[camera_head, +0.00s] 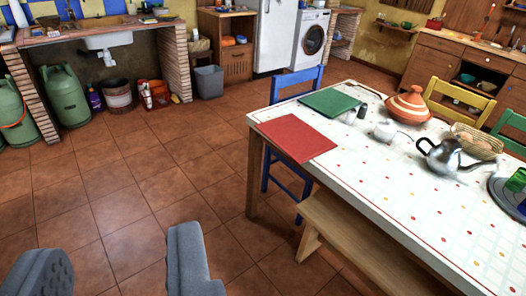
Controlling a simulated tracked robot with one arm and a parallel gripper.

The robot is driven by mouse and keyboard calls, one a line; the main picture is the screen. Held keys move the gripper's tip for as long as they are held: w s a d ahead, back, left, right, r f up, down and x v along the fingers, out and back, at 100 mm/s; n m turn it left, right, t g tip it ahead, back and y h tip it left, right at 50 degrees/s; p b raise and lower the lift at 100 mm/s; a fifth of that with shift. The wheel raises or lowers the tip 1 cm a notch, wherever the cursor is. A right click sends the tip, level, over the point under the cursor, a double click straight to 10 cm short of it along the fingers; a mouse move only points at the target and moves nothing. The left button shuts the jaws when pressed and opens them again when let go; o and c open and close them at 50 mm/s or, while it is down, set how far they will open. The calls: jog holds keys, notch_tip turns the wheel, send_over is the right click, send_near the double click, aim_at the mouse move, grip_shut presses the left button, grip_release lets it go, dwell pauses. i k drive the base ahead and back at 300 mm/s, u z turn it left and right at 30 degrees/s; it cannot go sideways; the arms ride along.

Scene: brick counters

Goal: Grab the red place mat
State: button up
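The red place mat (297,138) lies flat on the near left corner of the dining table (425,215). Its left edge lies along the table's edge. My gripper (112,268) shows at the bottom left as two grey fingers spread wide apart. It is open, with only floor seen between the fingers. It is left of the table and apart from the mat.
A green mat (329,102) lies behind the red one. A tagine (408,105), a kettle (450,157) and a basket (476,141) stand on the table. A wooden bench (362,243) and a blue chair (296,84) flank it. The tiled floor to the left is clear.

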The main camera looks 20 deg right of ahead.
aim_at(304, 143)
jog(key=u, duration=0.15)
jog(key=i, duration=1.9)
jog(key=z, duration=0.2)
